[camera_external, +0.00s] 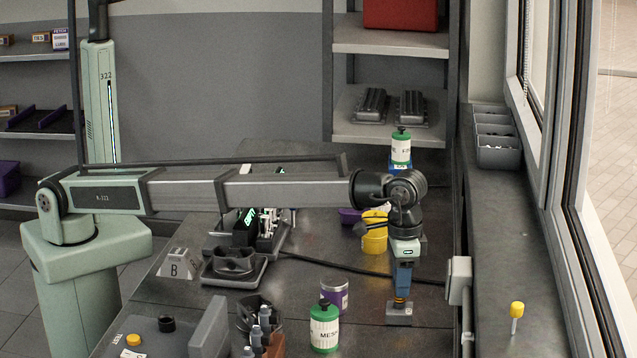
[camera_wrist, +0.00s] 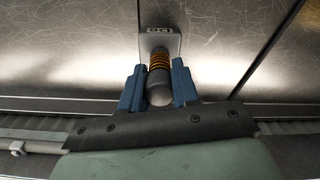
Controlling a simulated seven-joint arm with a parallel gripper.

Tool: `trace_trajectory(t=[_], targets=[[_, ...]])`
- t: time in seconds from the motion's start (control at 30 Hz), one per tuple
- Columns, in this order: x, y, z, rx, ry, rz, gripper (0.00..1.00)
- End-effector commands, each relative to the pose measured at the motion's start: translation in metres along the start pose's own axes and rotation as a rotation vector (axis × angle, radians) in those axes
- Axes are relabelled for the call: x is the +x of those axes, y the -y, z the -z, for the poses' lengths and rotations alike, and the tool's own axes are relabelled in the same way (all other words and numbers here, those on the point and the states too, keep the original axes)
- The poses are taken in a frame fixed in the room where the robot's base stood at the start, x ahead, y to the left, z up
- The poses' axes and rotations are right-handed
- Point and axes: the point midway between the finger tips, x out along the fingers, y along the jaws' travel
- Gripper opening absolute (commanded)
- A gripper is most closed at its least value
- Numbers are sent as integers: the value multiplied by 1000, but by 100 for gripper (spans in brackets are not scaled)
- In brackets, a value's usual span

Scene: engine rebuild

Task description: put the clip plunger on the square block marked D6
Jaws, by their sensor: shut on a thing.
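The clip plunger (camera_wrist: 159,80) is a grey rounded piece with an orange-and-black coil, held between the blue fingers of my gripper (camera_wrist: 159,88). Its coil end is over the grey square block marked D6 (camera_wrist: 160,40), whose label shows at the top in the wrist view. In the external view my gripper (camera_external: 402,284) points straight down, and the orange of the plunger (camera_external: 399,304) shows just above the block (camera_external: 399,316). The plunger looks upright and at or very near the block's top; I cannot tell whether it touches.
A green-and-white bottle (camera_external: 324,328) and a purple can (camera_external: 335,295) stand left of the block. A yellow container (camera_external: 374,233) stands behind. A grey wall box (camera_external: 459,280) is close on the right. A block marked B (camera_external: 178,264) sits at the left.

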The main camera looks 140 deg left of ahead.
Motion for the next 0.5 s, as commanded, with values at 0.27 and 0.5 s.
trace_trajectory(t=[0.27, 0.5], targets=[[1, 0, 0, 0, 0, 0, 52], [1, 0, 0, 0, 0, 0, 56]])
